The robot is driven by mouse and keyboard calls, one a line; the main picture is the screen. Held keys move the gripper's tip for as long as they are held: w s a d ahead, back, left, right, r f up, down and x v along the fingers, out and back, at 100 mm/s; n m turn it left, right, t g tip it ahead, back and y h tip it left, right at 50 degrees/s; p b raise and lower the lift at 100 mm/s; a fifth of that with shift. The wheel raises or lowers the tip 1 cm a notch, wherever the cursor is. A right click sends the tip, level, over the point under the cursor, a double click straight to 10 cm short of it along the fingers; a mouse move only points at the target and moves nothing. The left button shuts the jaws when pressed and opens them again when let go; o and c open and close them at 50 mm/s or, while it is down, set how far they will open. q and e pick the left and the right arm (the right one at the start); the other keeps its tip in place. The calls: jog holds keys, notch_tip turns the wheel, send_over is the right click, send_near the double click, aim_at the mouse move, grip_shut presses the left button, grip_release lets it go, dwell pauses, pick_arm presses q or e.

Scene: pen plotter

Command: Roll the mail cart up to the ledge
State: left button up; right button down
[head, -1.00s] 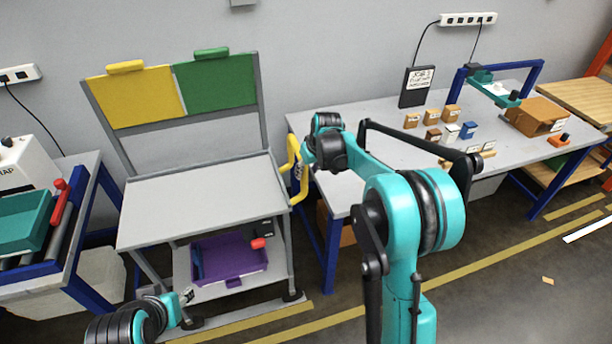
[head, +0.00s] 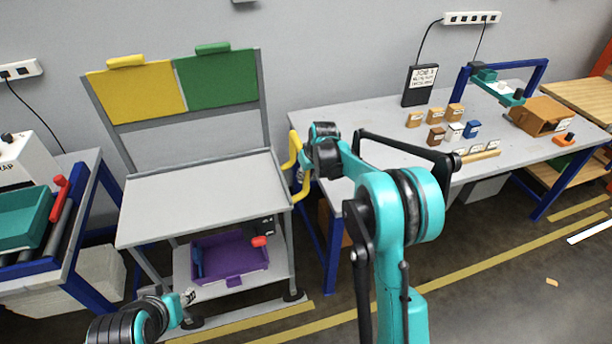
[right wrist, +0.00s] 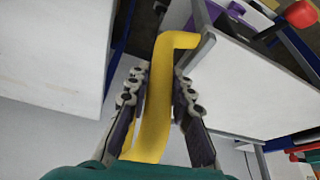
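The mail cart, a grey two-shelf cart (head: 205,190), stands against the wall with a yellow panel (head: 138,95) and a green panel (head: 217,78) above its top shelf. Its yellow handle (head: 294,152) is on the right side. My right gripper (head: 304,172) is at this handle. In the right wrist view, the yellow handle (right wrist: 158,105) runs between the fingers of the right gripper (right wrist: 161,88), which look closed against both sides of it. My left gripper (head: 188,297) is low in front of the cart, apart from it; its fingers are too small to read. I cannot tell which edge is the ledge.
A purple tray (head: 232,281) with a red-handled item sits on the cart's lower shelf. A blue-legged table (head: 380,125) with small boxes stands close on the right. A bench with a teal bin (head: 25,218) stands on the left. Yellow floor lines (head: 450,268) cross open floor at front right.

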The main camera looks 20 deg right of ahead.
jog(key=a+p, duration=0.1)
jog(key=a, duration=1.8)
jog(key=shift+s, duration=0.35)
jog(key=c, duration=1.3)
grip_release()
jog(key=shift+a, duration=0.15)
jog(key=v, duration=1.2)
